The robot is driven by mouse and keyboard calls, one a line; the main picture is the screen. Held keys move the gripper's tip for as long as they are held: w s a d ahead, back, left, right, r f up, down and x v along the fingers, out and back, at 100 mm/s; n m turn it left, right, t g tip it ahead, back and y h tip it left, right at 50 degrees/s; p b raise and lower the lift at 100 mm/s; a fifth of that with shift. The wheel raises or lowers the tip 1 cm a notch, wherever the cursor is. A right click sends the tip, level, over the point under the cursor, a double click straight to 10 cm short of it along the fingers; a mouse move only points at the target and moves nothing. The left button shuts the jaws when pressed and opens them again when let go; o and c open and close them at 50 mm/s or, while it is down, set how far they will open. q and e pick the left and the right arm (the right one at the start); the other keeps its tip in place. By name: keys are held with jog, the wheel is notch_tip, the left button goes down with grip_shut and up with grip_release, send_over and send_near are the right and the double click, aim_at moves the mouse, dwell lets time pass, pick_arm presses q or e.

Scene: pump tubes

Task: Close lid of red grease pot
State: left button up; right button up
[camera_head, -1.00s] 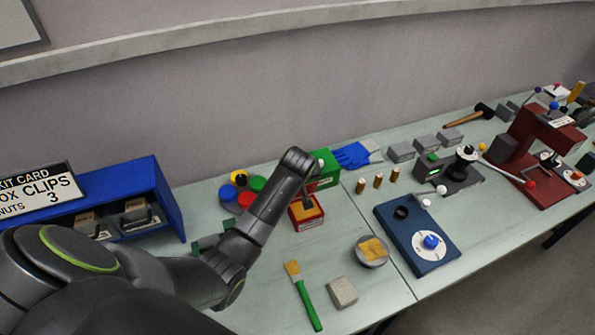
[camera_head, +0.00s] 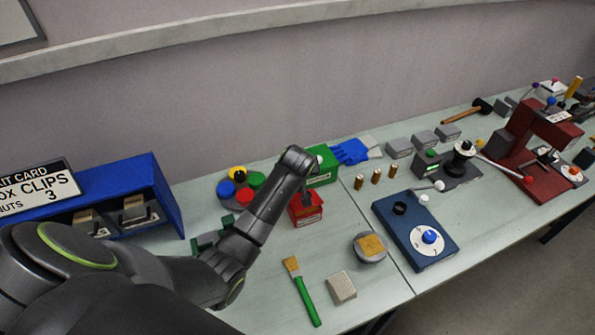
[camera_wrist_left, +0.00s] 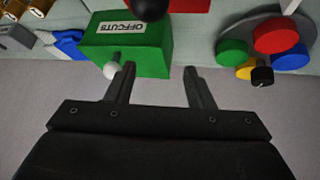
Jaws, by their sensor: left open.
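The red grease pot (camera_head: 306,214) stands on the bench in front of the green box. A red surface (camera_wrist_left: 185,5) and a black knob (camera_wrist_left: 146,7), likely the pot's, are cut off at the top edge there. My right gripper is not in view.
The green offcuts box (camera_head: 324,169) is close behind the pot. A tray of coloured round pots (camera_head: 238,190) is to its left. A grease tin (camera_head: 369,247), green-handled brush (camera_head: 305,297) and grey block (camera_head: 341,287) lie in front. A blue plate device (camera_head: 415,230) is right.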

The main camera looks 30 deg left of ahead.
pick_arm(q)
jog(key=b+v, duration=0.2)
jog(key=v, duration=1.5)
jog(key=shift+s+r+b, duration=0.15)
jog(key=shift+b, duration=0.2)
jog(key=shift+d, duration=0.1)
